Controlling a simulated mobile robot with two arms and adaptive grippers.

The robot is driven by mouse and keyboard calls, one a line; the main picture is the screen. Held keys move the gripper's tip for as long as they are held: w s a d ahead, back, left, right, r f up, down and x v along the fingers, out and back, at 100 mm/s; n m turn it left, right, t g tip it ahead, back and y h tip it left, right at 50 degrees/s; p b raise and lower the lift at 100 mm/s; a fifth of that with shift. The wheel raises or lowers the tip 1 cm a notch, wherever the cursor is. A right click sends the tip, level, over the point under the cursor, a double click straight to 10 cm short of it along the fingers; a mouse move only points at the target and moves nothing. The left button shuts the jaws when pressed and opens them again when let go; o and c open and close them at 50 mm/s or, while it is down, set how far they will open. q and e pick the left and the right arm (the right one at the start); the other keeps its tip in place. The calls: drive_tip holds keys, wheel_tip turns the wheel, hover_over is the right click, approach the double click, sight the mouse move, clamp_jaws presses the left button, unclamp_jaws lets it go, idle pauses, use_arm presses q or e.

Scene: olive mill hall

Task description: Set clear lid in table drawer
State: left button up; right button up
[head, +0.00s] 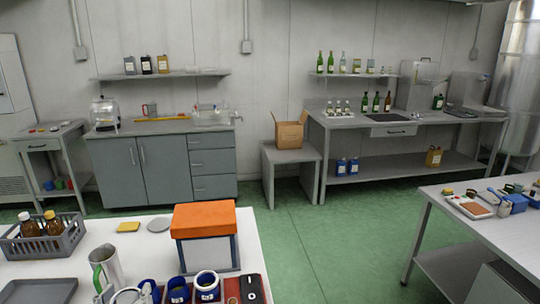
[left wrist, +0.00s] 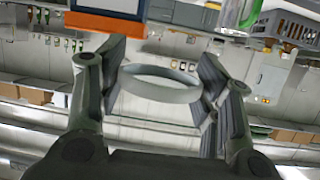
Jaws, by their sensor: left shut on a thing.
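In the left wrist view my left gripper (left wrist: 160,88) is shut on a pale, ring-shaped thing that looks like the clear lid (left wrist: 160,92). The lid lies between the two fingers, its rim touching their inner pads. I cannot make out either gripper clearly in the head view. A long grey table (head: 450,121) at the back right has a shut drawer (head: 393,131) under its top. A small side table (head: 60,133) at the far left also has a shut drawer (head: 42,146). My right gripper is not in view.
The near white table (head: 250,243) holds a grey crate (head: 62,243) with bottles, a metal jug (head: 105,265), an orange-lidded box (head: 205,240), a grey disc (head: 159,225) and several blue jars. Another table (head: 450,212) stands right. Green floor (head: 310,235) between is clear.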

use_arm(q)
drive_tip(key=s+d+m+h+b, duration=0.1)
drive_tip(key=s+d+m+h, duration=0.1)
drive_tip(key=d, duration=1.1)
drive_tip(key=shift+s+d+f+h, duration=0.15)
drive_tip(key=shift+s+f+h, duration=0.1)
drive_tip(key=shift+f+h, duration=0.2)
drive_tip(key=shift+d, duration=0.1)
